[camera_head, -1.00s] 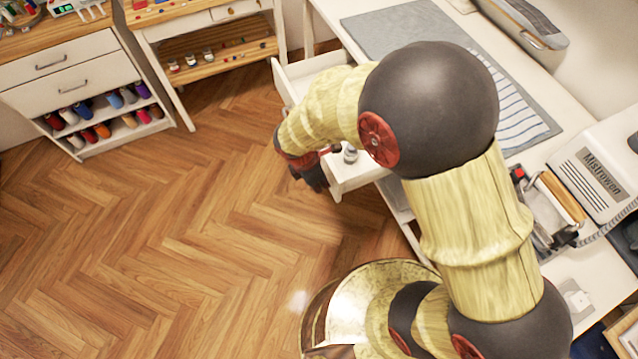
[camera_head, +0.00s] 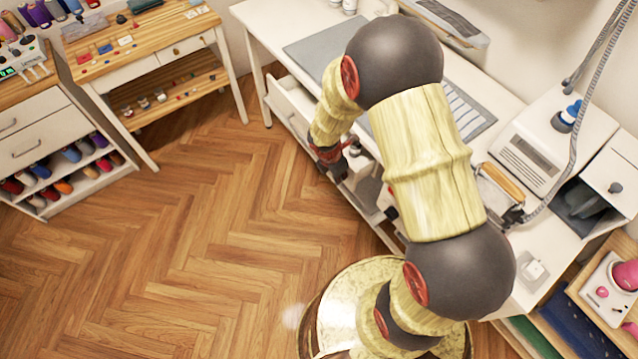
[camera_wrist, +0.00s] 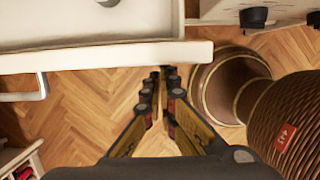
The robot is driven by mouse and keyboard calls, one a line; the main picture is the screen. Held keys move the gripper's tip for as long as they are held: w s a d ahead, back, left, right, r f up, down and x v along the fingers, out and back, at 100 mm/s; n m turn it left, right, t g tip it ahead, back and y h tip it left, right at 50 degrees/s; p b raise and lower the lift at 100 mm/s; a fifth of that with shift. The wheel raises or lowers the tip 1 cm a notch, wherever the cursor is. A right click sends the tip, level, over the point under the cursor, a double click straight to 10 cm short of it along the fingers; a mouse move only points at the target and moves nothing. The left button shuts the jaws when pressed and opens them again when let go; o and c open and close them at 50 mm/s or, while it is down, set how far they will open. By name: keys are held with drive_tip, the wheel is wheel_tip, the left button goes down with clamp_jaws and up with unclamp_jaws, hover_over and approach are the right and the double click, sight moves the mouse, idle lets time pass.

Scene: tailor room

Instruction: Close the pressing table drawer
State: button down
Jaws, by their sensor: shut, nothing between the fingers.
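The white pressing table (camera_head: 262,32) stands on the right in the head view. Its drawer (camera_head: 288,104) sticks out partly below the tabletop on the left side; my arm hides part of it. In the wrist view the drawer's front edge (camera_wrist: 110,57) crosses the top of the picture, with a pale handle (camera_wrist: 28,96) at its left. My gripper (camera_head: 340,170) is low beside the drawer's front. Its fingers (camera_wrist: 165,75) are shut and empty, with the tips right at the drawer's front edge. I cannot tell whether they touch it.
A wooden worktable (camera_head: 150,42) and a white drawer cabinet (camera_head: 40,140) with thread spools stand at the left. A pressing machine (camera_head: 530,150) sits on the table's right part. The herringbone floor (camera_head: 200,260) left of my base is clear.

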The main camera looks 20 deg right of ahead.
drive_tip(key=p, duration=0.3)
approach(358, 163)
drive_tip(key=s+f, duration=0.3)
drive_tip(key=shift+d+f, duration=0.15)
drive_tip(key=shift+f, duration=0.05)
